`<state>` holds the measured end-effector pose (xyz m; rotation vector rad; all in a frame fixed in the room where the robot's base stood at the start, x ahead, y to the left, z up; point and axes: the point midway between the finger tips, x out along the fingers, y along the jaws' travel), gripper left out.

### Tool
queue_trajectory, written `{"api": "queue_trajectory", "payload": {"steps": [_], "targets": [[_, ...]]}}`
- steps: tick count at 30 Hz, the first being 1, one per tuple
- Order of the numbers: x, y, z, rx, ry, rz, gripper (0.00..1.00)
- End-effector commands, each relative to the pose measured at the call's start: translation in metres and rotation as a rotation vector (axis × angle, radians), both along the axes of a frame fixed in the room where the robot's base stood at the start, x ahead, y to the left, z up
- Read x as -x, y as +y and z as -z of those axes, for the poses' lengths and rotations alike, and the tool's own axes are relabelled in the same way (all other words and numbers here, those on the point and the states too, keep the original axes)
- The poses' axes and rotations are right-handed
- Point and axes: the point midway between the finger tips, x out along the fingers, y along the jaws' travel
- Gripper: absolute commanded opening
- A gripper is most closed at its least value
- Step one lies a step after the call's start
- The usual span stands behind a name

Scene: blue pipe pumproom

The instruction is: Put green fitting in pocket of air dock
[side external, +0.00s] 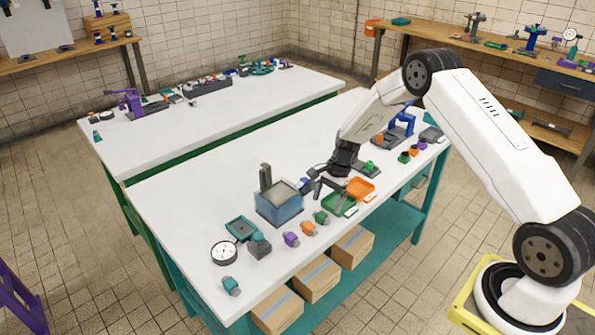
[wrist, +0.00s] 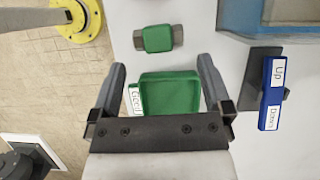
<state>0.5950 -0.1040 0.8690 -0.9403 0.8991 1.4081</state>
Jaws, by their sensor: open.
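The green fitting (side external: 321,217) lies on the front part of the white bench, at the end of a row of coloured fittings. In the wrist view the green fitting (wrist: 158,38) has a green middle and grey ends, and lies ahead of my fingers. My gripper (side external: 326,192) is open and empty above the green tray (side external: 338,207). In the wrist view my gripper (wrist: 161,64) has its fingers on either side of the labelled green tray (wrist: 168,93), apart from the fitting. I cannot tell for sure which piece is the air dock; no label for it is readable.
A blue tank (side external: 278,207) stands close left of my gripper. A blue Up/Down switch (wrist: 271,94) sits to the right in the wrist view. An orange tray (side external: 361,188) is beside the green one. Orange (side external: 308,229) and purple (side external: 291,239) fittings lie along the front edge.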

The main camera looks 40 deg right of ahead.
Motion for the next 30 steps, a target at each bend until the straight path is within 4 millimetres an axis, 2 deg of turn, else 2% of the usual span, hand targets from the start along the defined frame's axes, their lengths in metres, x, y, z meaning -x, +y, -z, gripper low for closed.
{"api": "queue_trajectory", "payload": {"steps": [6,10,27,29,30], "targets": [[0.002,0.010,0.025,0.000,0.001,-0.002,1.00],[0.002,0.014,0.034,0.000,0.002,-0.001,1.00],[0.002,0.015,0.037,0.001,0.000,0.000,1.00],[0.002,0.015,0.037,0.001,0.000,0.000,0.81],[0.002,0.015,0.037,0.001,0.001,0.000,0.68]]}}
